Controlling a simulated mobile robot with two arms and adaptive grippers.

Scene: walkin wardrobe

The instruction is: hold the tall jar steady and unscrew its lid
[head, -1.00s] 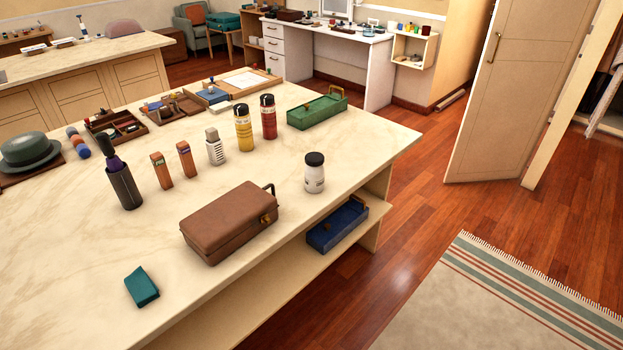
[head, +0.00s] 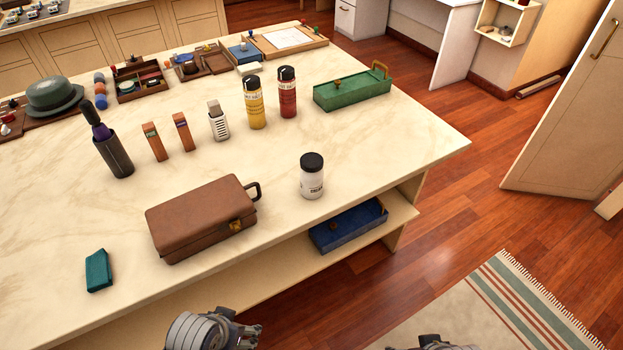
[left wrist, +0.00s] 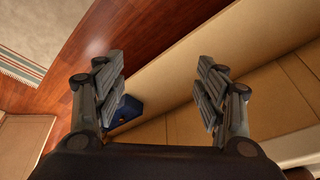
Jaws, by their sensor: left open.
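A white jar (head: 312,182) with a black lid (head: 312,161) stands upright near the front right edge of the marble-topped island. Its lid is on. Farther back stand a yellow bottle (head: 256,108) and a red bottle (head: 288,97), both taller, with dark caps. My left gripper (left wrist: 160,85) is open and empty in the left wrist view, its fingers spread apart in front of the island's side. In the head view my left arm's end (head: 212,330) shows at the bottom edge, well short of the jar. Only a sliver of my right arm's end (head: 435,342) shows; its fingers are hidden.
A brown case (head: 200,220) lies left of the jar, with a teal box (head: 98,270) beyond it. A green tray (head: 350,92) is behind right. A blue tray (head: 348,226) sits on the shelf below. Marble around the jar is clear.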

